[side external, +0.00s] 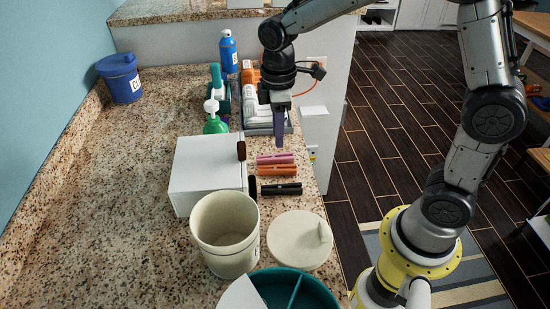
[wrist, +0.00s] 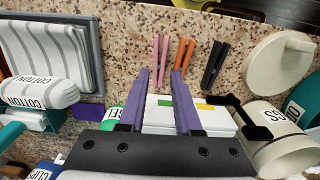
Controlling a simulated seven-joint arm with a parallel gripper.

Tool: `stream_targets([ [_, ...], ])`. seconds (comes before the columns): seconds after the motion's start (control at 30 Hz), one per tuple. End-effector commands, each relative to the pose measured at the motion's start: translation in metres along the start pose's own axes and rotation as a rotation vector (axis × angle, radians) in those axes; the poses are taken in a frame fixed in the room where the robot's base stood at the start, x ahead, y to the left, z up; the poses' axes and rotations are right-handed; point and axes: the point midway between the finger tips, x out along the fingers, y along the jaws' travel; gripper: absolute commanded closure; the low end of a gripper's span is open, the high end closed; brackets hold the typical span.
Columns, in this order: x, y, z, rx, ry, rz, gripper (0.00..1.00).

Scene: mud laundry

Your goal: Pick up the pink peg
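The pink peg (side external: 275,158) lies flat on the speckled countertop, at the end of a short row of pegs. It also shows in the wrist view (wrist: 155,54), as two thin pink lengths side by side just beyond my fingertips. My gripper (side external: 279,143) points down above the counter, slightly behind the pink peg in the side view. In the wrist view my gripper (wrist: 160,73) has its two purple fingers apart with nothing between them. The pink peg is in line with the gap and is not touched.
An orange peg (side external: 277,170) and a black peg (side external: 281,189) lie beside the pink one. A white box (side external: 205,172) stands close to their left. A beige canister (side external: 226,240), its round lid (side external: 299,242) and a teal bowl (side external: 318,298) are in front. A grey tray (wrist: 94,48) holds striped cloth.

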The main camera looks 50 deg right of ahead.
Motion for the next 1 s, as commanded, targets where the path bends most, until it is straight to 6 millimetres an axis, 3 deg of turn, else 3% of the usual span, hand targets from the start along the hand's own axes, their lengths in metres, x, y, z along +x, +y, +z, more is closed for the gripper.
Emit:
stream_targets([
  [0.23,0.017,0.000,-0.001,0.000,-0.001,-0.001,0.68],
  [0.53,0.057,0.001,-0.007,0.000,-0.001,0.000,0.68],
  [0.83,0.062,0.001,-0.007,0.000,0.002,0.002,0.68],
  [0.87,0.062,0.001,-0.007,0.001,0.002,0.002,0.69],
  [1.0,0.062,0.001,-0.007,0.001,0.002,0.002,0.94],
])
